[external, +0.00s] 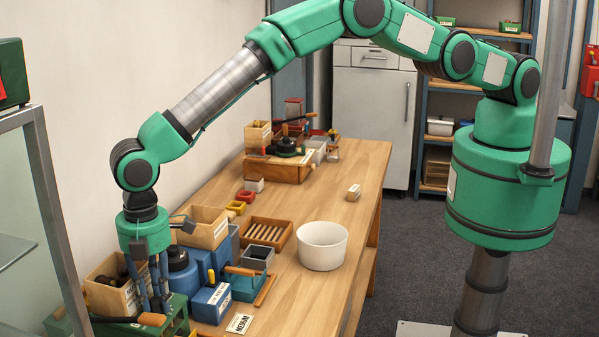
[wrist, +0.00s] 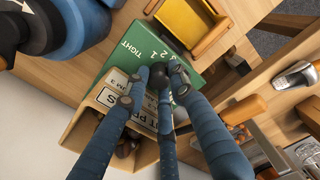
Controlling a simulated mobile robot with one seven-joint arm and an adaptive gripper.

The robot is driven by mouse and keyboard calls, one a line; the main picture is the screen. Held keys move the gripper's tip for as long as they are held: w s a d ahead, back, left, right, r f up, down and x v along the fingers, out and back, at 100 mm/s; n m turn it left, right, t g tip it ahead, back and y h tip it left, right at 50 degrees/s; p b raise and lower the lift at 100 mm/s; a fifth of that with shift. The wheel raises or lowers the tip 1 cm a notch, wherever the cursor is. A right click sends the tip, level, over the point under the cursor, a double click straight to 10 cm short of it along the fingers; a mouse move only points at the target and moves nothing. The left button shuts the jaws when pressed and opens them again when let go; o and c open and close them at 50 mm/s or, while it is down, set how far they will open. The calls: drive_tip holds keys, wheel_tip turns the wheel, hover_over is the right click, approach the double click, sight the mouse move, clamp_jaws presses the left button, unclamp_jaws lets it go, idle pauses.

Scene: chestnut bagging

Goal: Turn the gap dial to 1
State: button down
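In the wrist view, the gap dial (wrist: 164,77) is a small dark round knob on a green machine (wrist: 133,45). The machine's plate has the word TIGHT and the numbers 1, 2 and 3, partly covered by my fingers. My gripper (wrist: 160,84) has its blue-grey fingers drawn together around the knob, and they seem to touch it. Which number the dial points at is hidden. In the external view, my gripper (external: 157,302) points down at the near left of the bench, over the green machine (external: 181,322). The dial is hidden there.
A wooden box (external: 98,298) of chestnuts stands against the machine, and a blue machine (external: 200,262) stands to its right. A wooden-handled lever (external: 151,319) lies in front. A white bowl (external: 322,248) stands farther right. The bench's right side (external: 350,210) is mostly clear.

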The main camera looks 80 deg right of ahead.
sight(156, 299)
drive_tip(key=c, duration=1.5)
unclamp_jaws()
drive_tip(key=shift+o, duration=0.2)
wheel_tip(156, 299, up, 12)
